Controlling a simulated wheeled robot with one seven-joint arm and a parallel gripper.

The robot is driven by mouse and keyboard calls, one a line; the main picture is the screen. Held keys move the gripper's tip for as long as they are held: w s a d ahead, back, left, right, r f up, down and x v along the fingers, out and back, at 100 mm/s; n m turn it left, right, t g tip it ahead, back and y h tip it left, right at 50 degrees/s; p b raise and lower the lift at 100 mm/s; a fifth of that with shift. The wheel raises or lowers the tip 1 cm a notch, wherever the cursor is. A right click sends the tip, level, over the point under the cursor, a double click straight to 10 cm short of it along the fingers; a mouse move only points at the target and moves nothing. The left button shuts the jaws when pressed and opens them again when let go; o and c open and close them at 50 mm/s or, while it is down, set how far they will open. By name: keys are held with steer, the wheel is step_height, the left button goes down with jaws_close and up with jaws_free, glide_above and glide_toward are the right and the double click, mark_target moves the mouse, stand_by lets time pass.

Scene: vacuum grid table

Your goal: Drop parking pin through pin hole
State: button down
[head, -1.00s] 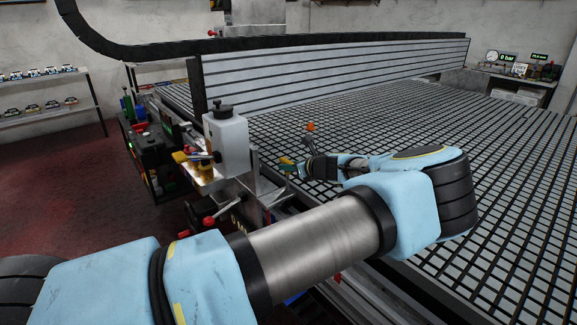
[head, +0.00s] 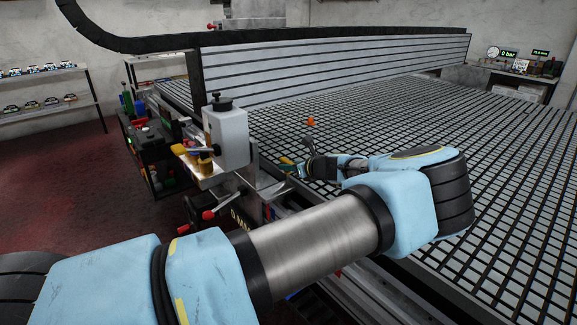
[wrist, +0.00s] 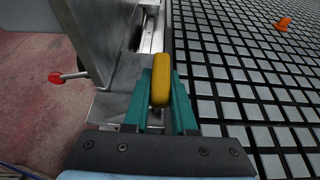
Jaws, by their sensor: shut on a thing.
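My gripper (wrist: 160,92) is shut on a yellow rounded handle, which I take to be the parking pin (wrist: 160,72). In the wrist view the handle stands between the teal fingers; its lower part is hidden. In the head view my gripper (head: 290,164) is at the left edge of the grid table, right of the grey carriage housing (head: 226,135). A metal bracket (wrist: 105,108) lies just below and left of the fingers in the wrist view. I cannot make out the pin hole; the fingers and handle cover that area.
A tall metal plate (wrist: 95,40) stands close at left in the wrist view, with a red-knobbed lever (wrist: 62,77) beside it. The gridded table (head: 430,130) spreads to the right, bearing a small orange cone (head: 310,121). The slatted gantry beam (head: 330,65) spans behind.

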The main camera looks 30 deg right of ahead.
mark_target(289, 176)
steer(key=shift+f+b, duration=1.15)
steer(key=shift+f, duration=0.8)
steer(key=c, duration=0.7)
jaws_free()
steer(key=shift+o, duration=0.2)
steer(key=shift+s+d, duration=0.2)
steer(key=shift+s, duration=0.25)
steer(key=b+v, duration=0.3)
steer(key=v, duration=0.7)
steer(key=shift+a+r, duration=0.2)
steer(key=shift+a, duration=0.05)
